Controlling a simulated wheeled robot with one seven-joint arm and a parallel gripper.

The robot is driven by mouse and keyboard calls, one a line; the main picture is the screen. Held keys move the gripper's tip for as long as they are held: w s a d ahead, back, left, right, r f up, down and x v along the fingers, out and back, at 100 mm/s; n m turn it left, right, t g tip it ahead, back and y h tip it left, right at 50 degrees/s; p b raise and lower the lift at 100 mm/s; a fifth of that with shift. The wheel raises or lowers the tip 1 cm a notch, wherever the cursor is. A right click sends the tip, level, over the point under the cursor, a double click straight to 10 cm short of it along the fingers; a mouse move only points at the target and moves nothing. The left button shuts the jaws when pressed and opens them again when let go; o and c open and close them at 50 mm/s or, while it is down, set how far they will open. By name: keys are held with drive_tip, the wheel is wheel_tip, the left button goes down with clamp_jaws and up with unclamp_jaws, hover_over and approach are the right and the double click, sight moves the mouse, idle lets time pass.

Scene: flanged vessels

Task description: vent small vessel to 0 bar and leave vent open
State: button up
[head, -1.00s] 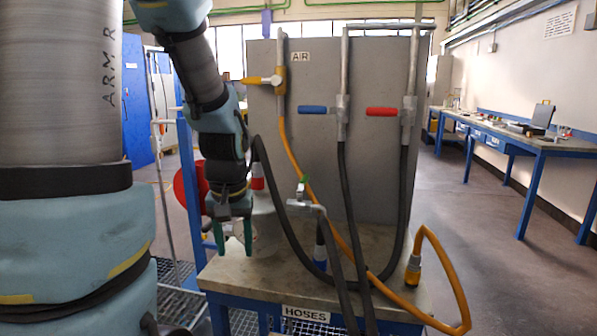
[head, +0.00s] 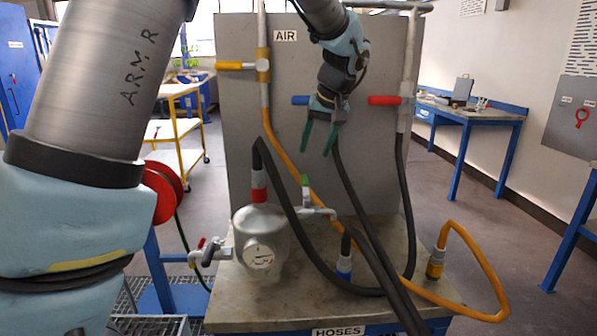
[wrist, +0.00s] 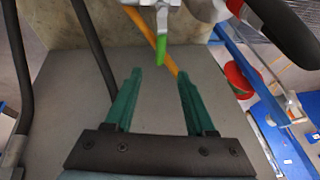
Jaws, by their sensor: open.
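The small metal vessel (head: 248,222) stands on the bench with a round gauge (head: 260,255) on its front; its needle is too small to read. A green-handled valve (head: 305,186) sits on the pipe at its upper right, and the handle points up. In the wrist view the green handle (wrist: 162,54) shows beyond the fingertips, apart from them. A red-handled valve (head: 204,248) is on its lower left side. My gripper (head: 317,150) is open and empty, above and right of the vessel, in front of the grey panel; its green fingers (wrist: 160,77) show in the wrist view.
Yellow (head: 230,66), blue (head: 299,100) and red (head: 384,100) handles stick out from pipes on the panel (head: 240,115). Black hoses (head: 352,200) and an orange hose (head: 488,270) loop over the bench (head: 235,300). A red reel (head: 163,190) stands at left.

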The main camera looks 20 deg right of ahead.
sight(305, 178)
drive_tip(key=p+x, duration=0.2)
drive_tip(key=x, duration=0.8)
drive_tip(key=shift+a+f, duration=0.1)
drive_tip(key=shift+f, duration=0.05)
clamp_jaws()
idle(1.1)
